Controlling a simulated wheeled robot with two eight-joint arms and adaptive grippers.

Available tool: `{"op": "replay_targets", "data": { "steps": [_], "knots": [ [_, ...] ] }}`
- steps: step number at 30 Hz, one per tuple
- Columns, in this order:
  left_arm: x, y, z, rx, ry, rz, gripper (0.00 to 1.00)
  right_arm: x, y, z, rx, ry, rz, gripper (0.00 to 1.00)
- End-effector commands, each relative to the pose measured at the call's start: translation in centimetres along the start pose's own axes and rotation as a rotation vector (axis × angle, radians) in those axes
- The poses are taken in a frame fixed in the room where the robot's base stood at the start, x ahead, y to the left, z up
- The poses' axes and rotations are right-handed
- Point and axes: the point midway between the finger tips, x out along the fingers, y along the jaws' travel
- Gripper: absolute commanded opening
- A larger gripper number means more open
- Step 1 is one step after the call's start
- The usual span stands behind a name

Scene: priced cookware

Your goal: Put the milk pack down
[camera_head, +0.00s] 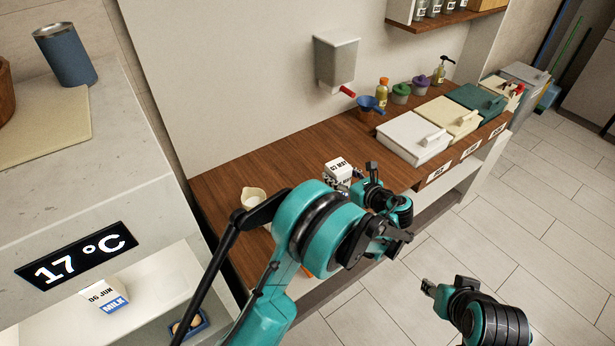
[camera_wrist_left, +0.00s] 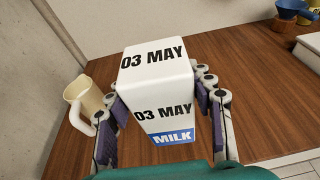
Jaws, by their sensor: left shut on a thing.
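The milk pack (camera_head: 338,168) is a white carton marked "03 MAY", with a blue MILK band visible in the left wrist view (camera_wrist_left: 158,85). My left gripper (camera_head: 352,182) is shut on it, with a finger on either side in the wrist view (camera_wrist_left: 160,112). The pack is over the brown wooden counter (camera_head: 225,182); its base is hidden, so I cannot tell whether it touches the wood. My right gripper (camera_head: 447,287) is apart from the counter, over the floor, its fingers spread and empty.
A cream jug (camera_head: 254,197) stands left of the pack. A blue scoop (camera_head: 371,104), small jars and lidded bins (camera_head: 413,138) stand to the right. Another milk carton (camera_head: 106,297), marked "06 JUN", is in the cooler at left. Bare wood surrounds the pack.

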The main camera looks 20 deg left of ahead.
Motion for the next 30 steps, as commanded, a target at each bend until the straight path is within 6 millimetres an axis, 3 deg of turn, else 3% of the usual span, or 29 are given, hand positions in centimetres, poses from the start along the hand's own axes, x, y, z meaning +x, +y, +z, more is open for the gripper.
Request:
{"op": "replay_targets", "data": {
  "steps": [5,15,19,26,30],
  "knots": [
    [0.7,-0.5,-0.6,-0.015,-0.002,0.05,0.01,0.1,0.0,0.0,0.0,0.0,0.0,0.4],
    [8.8,1.5,-3.0,-0.015,-0.001,0.051,0.01,1.6,0.0,1.1,0.0,0.0,0.0,0.4],
    [11.1,2.0,-3.5,-0.013,-0.001,0.05,0.01,1.9,0.0,1.4,0.0,0.0,0.0,0.4],
    [12.6,2.3,-4.1,-0.013,-0.001,0.047,0.01,2.2,0.0,1.6,0.0,0.0,0.0,0.4],
    [13.0,2.3,-5.8,-0.013,-0.001,0.047,0.01,2.7,0.0,1.9,0.0,0.0,0.0,0.4]
  ]
}}
